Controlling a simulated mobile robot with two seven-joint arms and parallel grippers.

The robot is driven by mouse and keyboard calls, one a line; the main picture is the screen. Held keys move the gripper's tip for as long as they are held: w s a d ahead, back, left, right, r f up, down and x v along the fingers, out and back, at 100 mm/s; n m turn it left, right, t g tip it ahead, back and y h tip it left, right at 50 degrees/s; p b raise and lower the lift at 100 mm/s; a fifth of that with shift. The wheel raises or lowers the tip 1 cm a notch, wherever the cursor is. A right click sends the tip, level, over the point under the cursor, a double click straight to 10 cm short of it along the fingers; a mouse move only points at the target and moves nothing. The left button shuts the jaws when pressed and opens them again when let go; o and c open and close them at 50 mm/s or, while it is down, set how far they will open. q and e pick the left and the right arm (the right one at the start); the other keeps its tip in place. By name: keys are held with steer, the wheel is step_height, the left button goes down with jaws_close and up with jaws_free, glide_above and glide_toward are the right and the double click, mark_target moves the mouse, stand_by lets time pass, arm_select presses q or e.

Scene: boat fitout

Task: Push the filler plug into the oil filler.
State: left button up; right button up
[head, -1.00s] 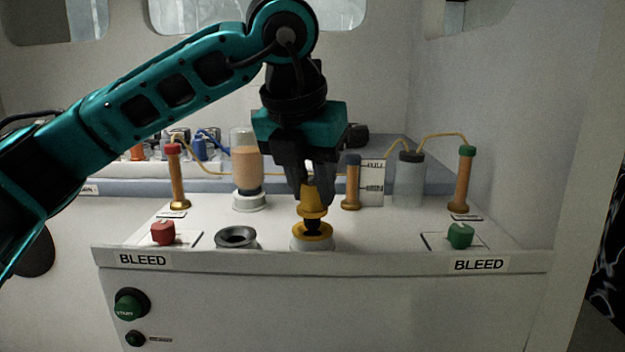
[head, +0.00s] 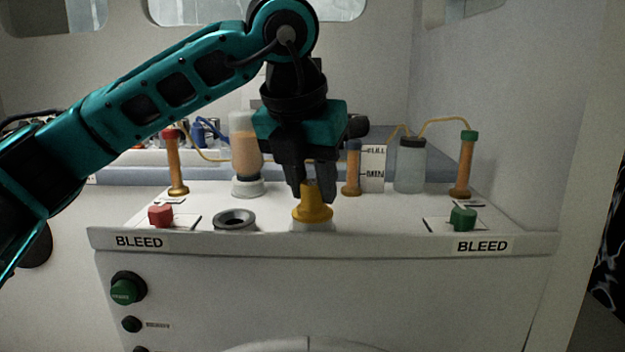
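The yellow filler plug (head: 312,207) stands upright in the oil filler, a pale neck (head: 313,226) at the front middle of the white console top. The plug's wide flange rests on the neck, and its dark lower stem is hidden inside. My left gripper (head: 313,194) points down from above. Its two dark fingers are shut on the plug's knob, one on each side. My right gripper is not in view.
An open dark-rimmed port (head: 235,220) sits left of the filler. A red knob (head: 160,216) and a green knob (head: 463,219) flank them. Behind stand an amber bottle (head: 246,150), a clear bottle (head: 410,165) and orange tubes (head: 462,165) with yellow hoses.

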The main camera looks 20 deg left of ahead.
arm_select(q)
steer(key=o, duration=0.4)
steer(key=shift+o, duration=0.2)
steer(key=p+v, duration=0.1)
steer(key=v, duration=1.2)
steer(key=shift+a, duration=0.1)
